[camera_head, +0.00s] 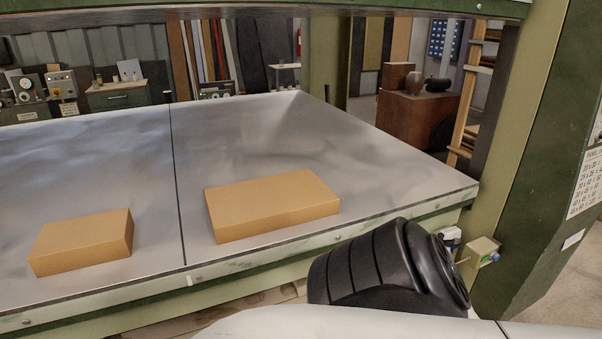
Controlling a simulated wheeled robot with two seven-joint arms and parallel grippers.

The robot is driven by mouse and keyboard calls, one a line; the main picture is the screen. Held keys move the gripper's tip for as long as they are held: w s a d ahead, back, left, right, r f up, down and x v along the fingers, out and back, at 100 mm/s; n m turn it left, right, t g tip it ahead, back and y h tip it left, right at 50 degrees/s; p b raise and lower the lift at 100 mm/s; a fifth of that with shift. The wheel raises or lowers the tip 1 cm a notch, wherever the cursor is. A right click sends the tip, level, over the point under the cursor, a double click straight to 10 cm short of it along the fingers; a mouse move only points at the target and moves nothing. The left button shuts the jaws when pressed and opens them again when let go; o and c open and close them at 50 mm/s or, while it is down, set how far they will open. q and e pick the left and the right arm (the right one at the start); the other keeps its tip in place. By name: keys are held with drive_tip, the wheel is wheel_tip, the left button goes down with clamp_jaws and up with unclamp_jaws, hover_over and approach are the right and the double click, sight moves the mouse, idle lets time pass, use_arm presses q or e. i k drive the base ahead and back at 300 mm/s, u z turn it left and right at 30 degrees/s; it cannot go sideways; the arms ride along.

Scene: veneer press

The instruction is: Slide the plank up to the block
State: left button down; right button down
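Two plain tan wooden pieces lie flat on the grey metal press bed (330,130), near its front edge. The larger, longer one, which looks like the plank (270,199), is right of a dark seam in the bed. The smaller one, which looks like the block (82,240), is left of that seam. They are apart, with a clear gap of bare metal between them that the seam crosses. The plank's left end faces the block. Neither of my grippers is in view; nothing touches either piece.
A green press frame crosses above the bed, with a green upright (545,150) at right. A small control box (482,251) is by the bed's right front corner. A black ribbed part and a white surface, seemingly mine, show at lower right. The bed behind the pieces is clear.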

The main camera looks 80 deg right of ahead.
sight(246, 209)
drive_tip(key=z, duration=2.4)
